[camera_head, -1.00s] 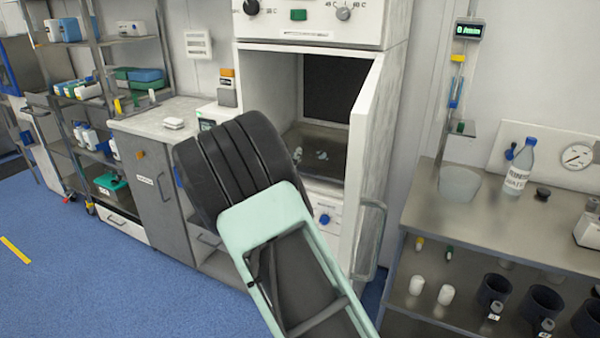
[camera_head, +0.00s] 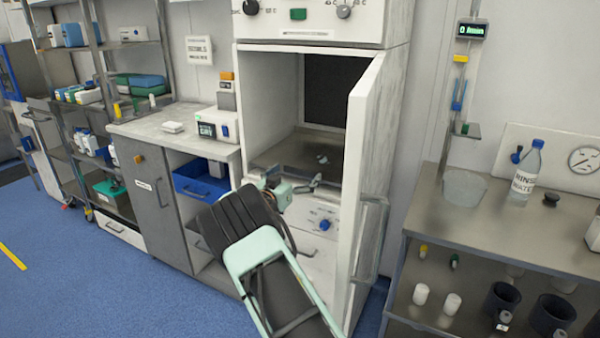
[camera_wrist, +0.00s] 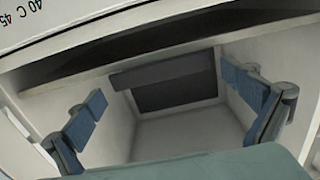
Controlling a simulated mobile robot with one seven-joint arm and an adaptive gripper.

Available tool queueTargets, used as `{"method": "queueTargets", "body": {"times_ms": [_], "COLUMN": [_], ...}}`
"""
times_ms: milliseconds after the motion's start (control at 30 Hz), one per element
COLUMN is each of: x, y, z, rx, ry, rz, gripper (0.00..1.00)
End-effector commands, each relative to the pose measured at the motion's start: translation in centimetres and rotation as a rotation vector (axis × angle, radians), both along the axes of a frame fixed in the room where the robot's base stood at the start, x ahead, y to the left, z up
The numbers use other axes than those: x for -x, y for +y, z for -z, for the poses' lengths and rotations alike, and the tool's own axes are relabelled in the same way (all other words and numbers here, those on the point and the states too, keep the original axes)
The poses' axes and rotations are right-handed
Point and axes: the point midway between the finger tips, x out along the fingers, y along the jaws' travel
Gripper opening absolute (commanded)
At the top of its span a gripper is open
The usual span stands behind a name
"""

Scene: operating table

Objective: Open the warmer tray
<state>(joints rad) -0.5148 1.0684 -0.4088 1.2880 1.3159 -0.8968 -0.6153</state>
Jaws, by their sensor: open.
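The warmer is a white cabinet with its door (camera_head: 366,150) swung open to the right. Inside its open compartment is a flat metal tray (camera_head: 335,148), with the dark back wall behind it. My gripper (camera_head: 297,182) is in front of the compartment's lower edge, partly behind my dark arm link. In the wrist view my gripper (camera_wrist: 165,95) has its blue-padded fingers spread wide at left and right, with nothing between them. The pale interior and a dark recess show beyond the fingers. I cannot tell whether a finger touches the tray.
The door's handle (camera_head: 370,240) faces right. A grey side cabinet (camera_head: 150,200) with a blue bin (camera_head: 200,182) stands left. A steel bench (camera_head: 480,225) with bottle and cups stands right.

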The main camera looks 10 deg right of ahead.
Motion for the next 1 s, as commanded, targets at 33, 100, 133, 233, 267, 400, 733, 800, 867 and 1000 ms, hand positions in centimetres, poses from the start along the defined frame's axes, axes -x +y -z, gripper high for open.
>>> {"method": "queueTargets", "body": {"times_ms": [33, 100, 133, 233, 267, 400, 733, 800, 867, 1000], "x": [-0.5, -1.0, -1.1, -1.5, -1.6, -1.6, -1.6, -1.6, -1.6, -1.6], "y": [-0.4, -0.7, -0.9, -1.1, -1.1, -1.2, -1.1, -1.1, -1.1, -1.1], "z": [0.1, 0.0, 0.1, 0.0, 0.0, 0.0, 0.0, 0.0, 0.0, 0.0], "rx": [-0.001, -0.001, 0.0, -0.001, -0.001, -0.001, -0.001, -0.001, -0.001, -0.001], "ry": [-0.001, -0.001, 0.0, 0.001, 0.001, 0.001, 0.001, 0.0, 0.0, 0.0], "rz": [0.001, 0.001, 0.001, -0.001, -0.001, -0.001, -0.001, -0.001, -0.001, -0.001], "gripper": [1.0, 1.0, 1.0, 1.0, 1.0, 1.0, 0.78, 0.7, 0.64, 0.48]}}
